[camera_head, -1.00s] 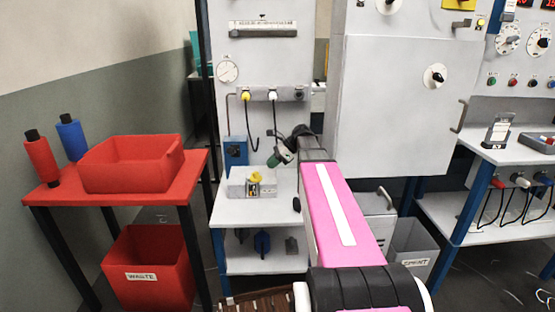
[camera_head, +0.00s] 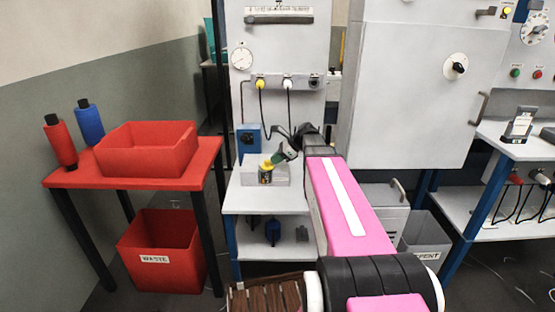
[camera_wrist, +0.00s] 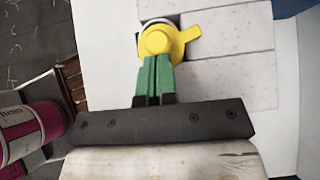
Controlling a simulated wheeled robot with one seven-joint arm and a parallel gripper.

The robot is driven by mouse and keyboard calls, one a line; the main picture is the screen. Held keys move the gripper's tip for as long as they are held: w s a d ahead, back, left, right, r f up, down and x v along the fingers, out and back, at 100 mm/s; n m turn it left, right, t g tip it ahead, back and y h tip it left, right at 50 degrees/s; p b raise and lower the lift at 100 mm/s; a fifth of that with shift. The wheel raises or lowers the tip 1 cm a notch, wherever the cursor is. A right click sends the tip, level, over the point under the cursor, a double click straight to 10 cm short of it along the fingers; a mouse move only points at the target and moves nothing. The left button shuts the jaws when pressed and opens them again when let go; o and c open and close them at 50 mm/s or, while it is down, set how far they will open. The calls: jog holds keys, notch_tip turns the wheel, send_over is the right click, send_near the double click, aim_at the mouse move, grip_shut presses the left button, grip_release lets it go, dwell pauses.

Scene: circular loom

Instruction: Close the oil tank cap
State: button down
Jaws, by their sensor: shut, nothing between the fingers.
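The yellow oil tank cap (camera_head: 266,165) is on the grey box-shaped oil tank (camera_head: 281,179) on the upper shelf of the middle station. In the wrist view the cap (camera_wrist: 160,42) has a round hub and a lever pointing right, and part of a pale ring shows behind it. My gripper (camera_head: 277,160) is close to the cap from the right and above. Its green fingers (camera_wrist: 155,62) are together, with their tips at the cap's lower edge in the wrist view. I cannot tell whether they touch it. Nothing is between the fingers.
A blue box (camera_head: 249,140) stands behind the tank, with hanging cables beside it. A large grey cabinet (camera_head: 405,100) is to the right of my arm. A red table (camera_head: 205,168) with a red bin (camera_head: 150,165) is at the left.

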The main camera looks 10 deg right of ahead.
jog(key=shift+s+a+m+t, duration=0.45)
jog(key=shift+m+t, duration=0.15)
jog(key=shift+m, duration=0.2)
jog(key=shift+a, duration=0.3)
jog(key=shift+w+d, duration=0.1)
jog(key=shift+w+d, duration=0.45)
jog(key=shift+d, duration=0.05)
